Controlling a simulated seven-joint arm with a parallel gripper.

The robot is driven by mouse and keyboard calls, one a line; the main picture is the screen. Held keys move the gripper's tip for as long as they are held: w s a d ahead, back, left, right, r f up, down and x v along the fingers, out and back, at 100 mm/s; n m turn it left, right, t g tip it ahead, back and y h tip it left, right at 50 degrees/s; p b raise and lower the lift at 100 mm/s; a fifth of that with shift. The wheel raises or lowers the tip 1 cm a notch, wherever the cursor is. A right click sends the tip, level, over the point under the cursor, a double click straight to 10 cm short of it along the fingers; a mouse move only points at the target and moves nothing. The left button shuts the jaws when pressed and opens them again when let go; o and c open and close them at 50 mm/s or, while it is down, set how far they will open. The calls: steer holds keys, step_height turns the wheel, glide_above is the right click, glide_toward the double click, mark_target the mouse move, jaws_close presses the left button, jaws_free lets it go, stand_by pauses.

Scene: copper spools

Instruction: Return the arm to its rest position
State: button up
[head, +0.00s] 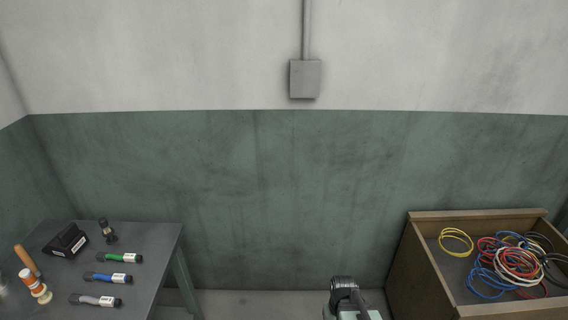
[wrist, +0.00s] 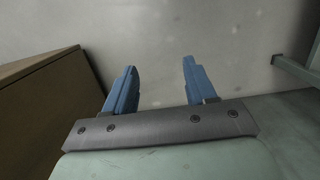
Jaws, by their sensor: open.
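My gripper (wrist: 159,88) shows in the wrist view with its two blue fingers spread apart and nothing between them. Below the fingers there is only pale floor. In the head view a dark, rounded part of my arm shows at the bottom edge, right of the middle; the fingers are out of sight there. The gripper is apart from the table and the wooden crate.
A dark table (head: 160,240) at left bears green (head: 118,257), blue (head: 107,277) and grey (head: 95,300) cylinders and a black box (head: 65,241). A wooden crate (head: 477,214) at right holds coloured wire coils (head: 519,266). Clear floor lies between them.

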steer(key=s+f+g, duration=0.2)
steer(key=s+f, duration=0.5)
steer(key=s, duration=0.4)
steer(key=s+f+g, duration=0.3)
steer(key=s+f, duration=0.3)
steer(key=s, duration=0.6)
steer(key=shift+s+f, duration=0.15)
steer(key=shift+f, duration=0.2)
